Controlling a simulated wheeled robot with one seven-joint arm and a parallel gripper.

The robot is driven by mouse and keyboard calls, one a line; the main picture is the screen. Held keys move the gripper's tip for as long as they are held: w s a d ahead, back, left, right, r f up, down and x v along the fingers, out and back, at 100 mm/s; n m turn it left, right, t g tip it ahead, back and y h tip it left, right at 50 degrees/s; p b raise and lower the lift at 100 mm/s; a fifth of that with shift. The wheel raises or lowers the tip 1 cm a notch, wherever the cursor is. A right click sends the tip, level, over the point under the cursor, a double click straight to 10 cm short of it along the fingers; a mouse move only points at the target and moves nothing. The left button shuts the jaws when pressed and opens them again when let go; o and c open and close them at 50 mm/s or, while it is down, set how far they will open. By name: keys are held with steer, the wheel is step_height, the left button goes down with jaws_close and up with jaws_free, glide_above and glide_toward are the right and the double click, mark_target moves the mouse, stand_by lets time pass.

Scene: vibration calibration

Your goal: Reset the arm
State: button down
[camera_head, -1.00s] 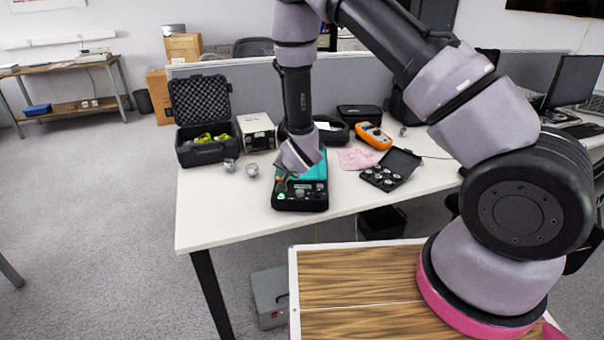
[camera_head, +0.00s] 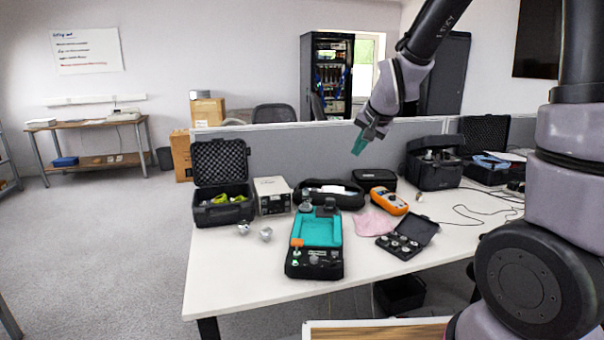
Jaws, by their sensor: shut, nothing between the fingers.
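My gripper (camera_head: 359,142) hangs high above the back of the white table (camera_head: 222,284), in front of the grey partition. Its greenish fingers point down and to the left. It is shut and empty, well clear of everything on the table. The teal and black calibration device (camera_head: 318,232) stands near the table's front edge, below and left of my gripper, in full view. Small knobs and an orange-topped part show on it.
An open black case (camera_head: 222,208), a beige box (camera_head: 272,196), an orange meter (camera_head: 389,201), a pink cloth (camera_head: 376,224) and an open case of metal parts (camera_head: 402,244) stand around the device. Two small metal pieces (camera_head: 265,234) lie left. Black cases (camera_head: 434,172) stand back right. The air around my gripper is free.

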steer(key=s+d+r, duration=0.3)
steer(key=s+r, duration=0.1)
steer(key=s, duration=0.3)
steer(key=s+d+r+n, duration=0.1)
steer(key=s+d+r, duration=0.2)
steer(key=s, duration=0.5)
steer(key=s+d+r, duration=0.4)
steer(key=s+r, duration=0.1)
steer(key=s, duration=0.2)
steer(key=shift+s+r, duration=0.2)
steer(key=shift+r, duration=0.2)
steer(key=c, duration=1.5)
jaws_free()
steer(key=shift+c, duration=0.2)
